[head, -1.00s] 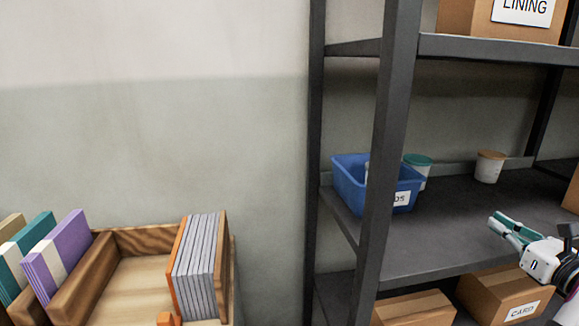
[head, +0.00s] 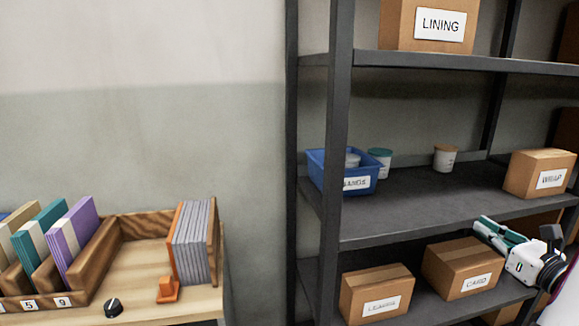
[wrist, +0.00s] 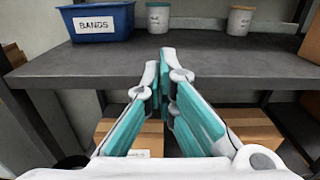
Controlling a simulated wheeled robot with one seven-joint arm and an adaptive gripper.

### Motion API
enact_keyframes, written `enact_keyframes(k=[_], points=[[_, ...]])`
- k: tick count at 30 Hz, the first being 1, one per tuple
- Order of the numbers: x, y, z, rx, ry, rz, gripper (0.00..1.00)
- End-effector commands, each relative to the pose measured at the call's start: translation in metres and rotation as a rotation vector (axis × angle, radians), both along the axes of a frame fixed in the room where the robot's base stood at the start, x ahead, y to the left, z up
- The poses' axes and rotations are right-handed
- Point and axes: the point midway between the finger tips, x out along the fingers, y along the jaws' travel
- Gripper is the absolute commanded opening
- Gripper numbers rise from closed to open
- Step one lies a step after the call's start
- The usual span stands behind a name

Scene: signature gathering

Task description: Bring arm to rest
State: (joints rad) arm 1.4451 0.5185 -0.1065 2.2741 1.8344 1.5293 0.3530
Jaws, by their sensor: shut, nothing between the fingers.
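My gripper (head: 484,227) is at the right of the head view, in front of the dark shelf rack (head: 408,201). Its white and teal fingers are together with nothing between them. In the wrist view the gripper (wrist: 166,62) points at the front edge of the middle shelf (wrist: 230,68), and the fingertips overlap that edge in the picture. I cannot tell how far they are from it. The gripper covers part of the lower boxes.
A blue bin (head: 333,172) and two lidded tubs (head: 379,163), (head: 445,158) stand on the middle shelf, with a WRAP box (head: 538,172) at right. Boxes (head: 376,294), (head: 464,268) sit below. A wooden rack (head: 135,225) of upright booklets stands on the left table.

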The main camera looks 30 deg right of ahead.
Motion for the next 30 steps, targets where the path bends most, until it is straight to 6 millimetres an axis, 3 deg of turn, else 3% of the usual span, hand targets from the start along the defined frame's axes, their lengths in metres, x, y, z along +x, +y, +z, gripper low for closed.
enact_keyframes(k=[2, 11, 17, 23, 26, 30], points=[[0.0, 0.0, 0.0, -0.001, 0.0, 0.001, 0.0], [0.028, 0.037, 0.016, -0.054, 0.043, 0.132, 0.0], [0.052, 0.077, 0.031, -0.114, 0.086, 0.268, 0.0], [0.077, 0.145, 0.05, -0.227, 0.153, 0.482, 0.0], [0.087, 0.197, 0.062, -0.327, 0.201, 0.645, 0.0], [0.082, 0.293, 0.079, -0.554, 0.287, 0.956, 0.0]])
